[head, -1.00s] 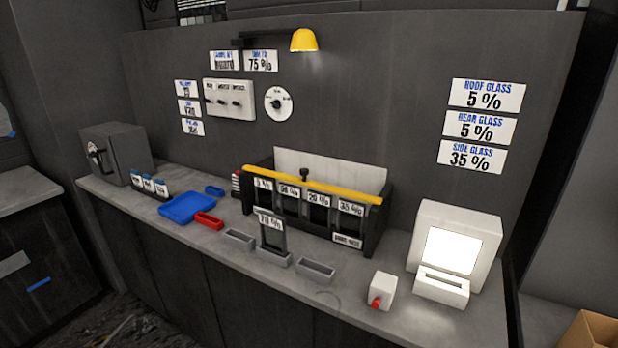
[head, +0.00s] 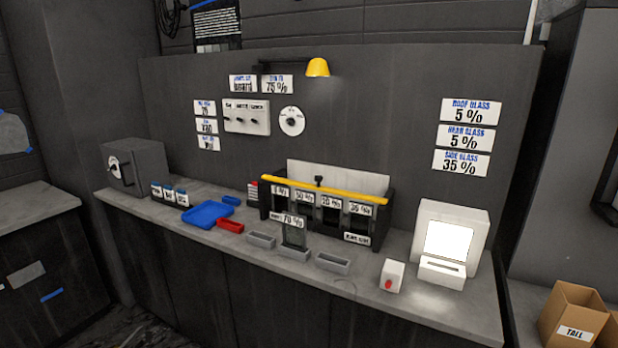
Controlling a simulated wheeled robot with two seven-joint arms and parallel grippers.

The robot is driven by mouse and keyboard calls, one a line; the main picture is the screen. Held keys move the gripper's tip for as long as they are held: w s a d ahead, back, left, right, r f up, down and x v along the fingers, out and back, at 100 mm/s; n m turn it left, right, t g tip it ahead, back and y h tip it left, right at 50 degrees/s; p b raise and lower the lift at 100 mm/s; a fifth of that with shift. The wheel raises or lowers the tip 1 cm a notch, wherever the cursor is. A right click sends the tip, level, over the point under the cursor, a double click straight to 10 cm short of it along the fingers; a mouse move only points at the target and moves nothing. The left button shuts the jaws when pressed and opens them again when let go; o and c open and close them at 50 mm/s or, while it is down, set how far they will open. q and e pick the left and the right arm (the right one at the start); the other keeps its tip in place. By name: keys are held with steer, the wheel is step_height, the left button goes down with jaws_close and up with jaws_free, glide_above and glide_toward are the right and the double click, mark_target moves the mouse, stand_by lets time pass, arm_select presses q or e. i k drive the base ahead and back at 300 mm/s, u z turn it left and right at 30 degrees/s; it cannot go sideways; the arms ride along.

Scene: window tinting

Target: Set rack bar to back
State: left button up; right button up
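The rack (head: 276,206) is a dark box with several labelled slots on the workbench, with a pale panel (head: 338,178) behind it. The yellow rack bar (head: 325,191) runs across the front top of the rack, above the percentage labels. A small black knob (head: 319,181) stands near the bar's middle. Neither of my grippers shows in the head view.
A grey holder with a 70 % sample (head: 293,232) and grey trays (head: 332,263) stand in front of the rack. A blue tray (head: 211,214) and red tray (head: 230,226) lie to the left. A white lit device (head: 449,243) and small white box with red button (head: 392,275) are to the right. A cardboard box (head: 572,316) sits at far right.

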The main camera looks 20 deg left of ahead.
mark_target(318, 179)
steer(key=u, duration=0.3)
steer(key=i, duration=1)
steer(key=z, duration=0.4)
